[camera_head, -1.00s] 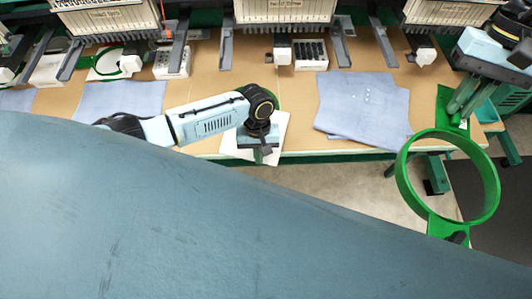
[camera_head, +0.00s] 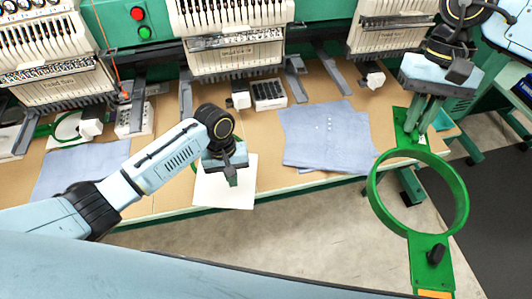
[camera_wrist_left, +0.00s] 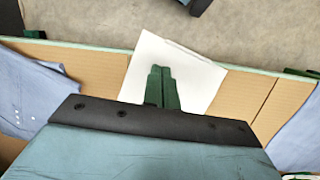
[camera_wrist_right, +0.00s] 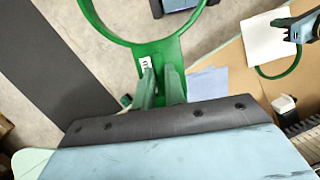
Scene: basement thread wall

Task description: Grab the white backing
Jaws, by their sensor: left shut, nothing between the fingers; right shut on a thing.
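The white backing (camera_head: 224,188) is a flat white sheet at the table's front edge, partly overhanging it, in the head view. In the left wrist view the backing (camera_wrist_left: 190,75) lies beyond my fingers. My left gripper (camera_head: 233,180) is shut and empty above the backing; its fingers (camera_wrist_left: 163,88) cover part of the sheet, and I cannot tell whether they touch it. My right gripper (camera_head: 423,125) is shut on the tab of a green hoop (camera_head: 466,205). The right wrist view shows this hoop (camera_wrist_right: 178,48) in front of the fingers.
Folded blue cloth (camera_head: 325,137) lies right of the backing, and more blue cloth (camera_head: 75,172) lies at the left. Embroidery machines (camera_head: 235,35) stand along the back of the tan table (camera_head: 270,180). Open floor (camera_head: 300,235) lies in front.

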